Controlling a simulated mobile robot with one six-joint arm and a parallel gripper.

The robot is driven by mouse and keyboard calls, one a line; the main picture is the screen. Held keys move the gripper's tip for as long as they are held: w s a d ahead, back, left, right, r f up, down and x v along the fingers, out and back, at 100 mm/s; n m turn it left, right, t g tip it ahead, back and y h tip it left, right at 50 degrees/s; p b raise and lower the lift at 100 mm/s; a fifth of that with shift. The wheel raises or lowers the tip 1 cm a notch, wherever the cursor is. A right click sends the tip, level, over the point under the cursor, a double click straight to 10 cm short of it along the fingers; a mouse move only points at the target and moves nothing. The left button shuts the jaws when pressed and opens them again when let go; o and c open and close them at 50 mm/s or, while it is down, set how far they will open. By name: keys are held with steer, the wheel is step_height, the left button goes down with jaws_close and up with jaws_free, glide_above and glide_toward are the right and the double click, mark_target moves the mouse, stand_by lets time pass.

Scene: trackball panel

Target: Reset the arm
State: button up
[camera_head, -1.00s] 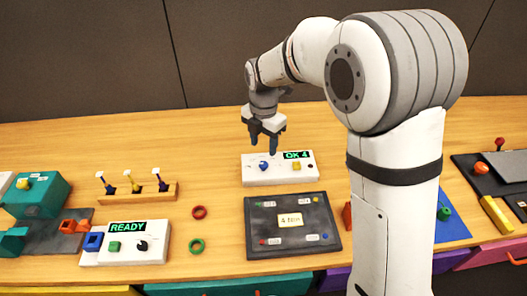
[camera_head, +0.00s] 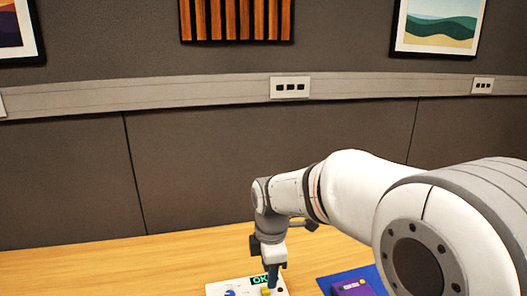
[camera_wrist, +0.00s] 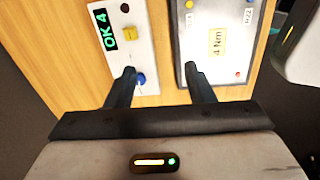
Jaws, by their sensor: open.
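My gripper (camera_head: 272,272) points down over the white trackball panel (camera_head: 214,290) at the bottom of the head view. In the wrist view, my gripper (camera_wrist: 160,70) has its two fingers apart with nothing between them. The panel (camera_wrist: 148,58) there has a green "OK 4" display (camera_wrist: 103,30), a yellow square button (camera_wrist: 129,33), a dark knob (camera_wrist: 125,7) and a blue ball (camera_wrist: 139,79). I cannot tell the height of the fingertips above the panel.
A purple block (camera_head: 352,288) rests on a blue mat (camera_head: 330,280) to the right. The grey wall (camera_head: 270,170) with outlets (camera_head: 290,87) stands behind the wooden table (camera_head: 120,265).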

steer(key=s+d+r+m+t, duration=0.1)
steer(key=s+d+m, duration=1.3)
steer(key=m, duration=0.6)
steer(key=shift+s+r+t, duration=0.25)
steer(key=shift+s+t, duration=0.15)
steer(key=shift+s, duration=0.6)
